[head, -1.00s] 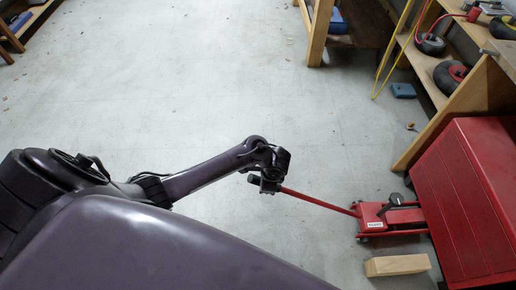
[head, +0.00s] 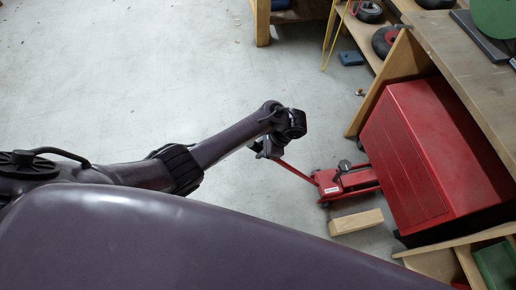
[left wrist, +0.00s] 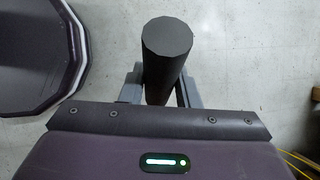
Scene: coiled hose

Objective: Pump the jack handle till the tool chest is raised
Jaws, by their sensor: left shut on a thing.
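The red floor jack (head: 340,183) stands on the floor with its front end reaching to the red tool chest (head: 422,165). Its thin red handle (head: 296,171) slants up to the left toward my left gripper (head: 268,152). In the left wrist view, my left gripper (left wrist: 160,92) is shut around the dark grip of the jack handle (left wrist: 166,50). The lower side of the chest and the lifting end of the jack are hidden. My right gripper is in neither view.
A pale wooden block (head: 356,221) lies on the floor just in front of the jack. A wooden workbench (head: 450,70) stands over and behind the chest. Open floor (head: 150,70) spreads to the left.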

